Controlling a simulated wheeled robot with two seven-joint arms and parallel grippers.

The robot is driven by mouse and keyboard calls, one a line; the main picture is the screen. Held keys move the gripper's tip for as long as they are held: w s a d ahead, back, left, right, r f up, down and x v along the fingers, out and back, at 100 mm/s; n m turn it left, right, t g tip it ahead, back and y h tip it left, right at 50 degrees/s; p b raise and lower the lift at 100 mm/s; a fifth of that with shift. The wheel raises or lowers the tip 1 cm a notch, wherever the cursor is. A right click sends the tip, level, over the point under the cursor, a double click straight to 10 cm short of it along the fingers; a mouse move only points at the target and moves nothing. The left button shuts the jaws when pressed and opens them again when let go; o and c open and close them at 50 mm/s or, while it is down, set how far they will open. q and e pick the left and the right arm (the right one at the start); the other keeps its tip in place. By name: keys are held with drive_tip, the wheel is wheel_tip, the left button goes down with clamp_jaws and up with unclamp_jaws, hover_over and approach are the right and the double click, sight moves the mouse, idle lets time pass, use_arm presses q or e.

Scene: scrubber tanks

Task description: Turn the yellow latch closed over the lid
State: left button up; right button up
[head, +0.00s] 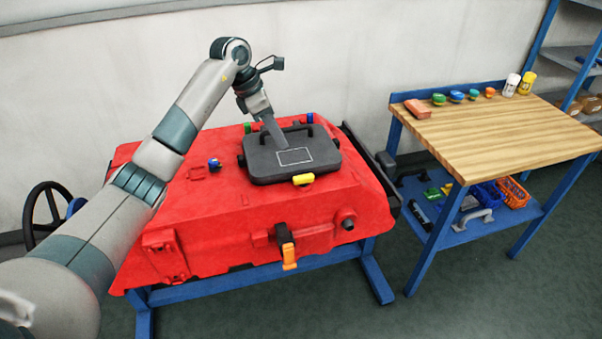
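The yellow latch (303,179) sits at the near edge of the dark grey lid (318,165), on top of the red tank (215,220). At this size I cannot tell whether it overlaps the lid's rim. My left gripper (278,141) points down over the far left part of the lid, beside the black handle (300,128). It is apart from the yellow latch. Its fingers show as one narrow shape, so whether they are open or shut, or touching the lid or handle, is unclear. My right gripper is out of view.
A blue knob (214,163), a green one (248,127) and another blue one (310,117) stand around the lid. An orange-handled clasp (288,257) hangs on the tank's front. A wooden-topped bench (490,130) with small parts stands at right.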

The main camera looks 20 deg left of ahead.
use_arm(q)
drive_tip(key=p, duration=0.2)
approach(303, 176)
drive_tip(key=p+x, duration=0.2)
drive_tip(key=x, duration=0.6)
drive_tip(key=shift+f+p, duration=0.3)
drive_tip(key=shift+f, duration=0.05)
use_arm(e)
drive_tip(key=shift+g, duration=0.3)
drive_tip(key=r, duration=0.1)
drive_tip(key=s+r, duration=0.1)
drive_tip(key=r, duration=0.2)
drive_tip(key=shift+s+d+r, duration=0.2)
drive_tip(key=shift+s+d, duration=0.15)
use_arm(q)
drive_tip(key=shift+c, duration=0.6)
clamp_jaws()
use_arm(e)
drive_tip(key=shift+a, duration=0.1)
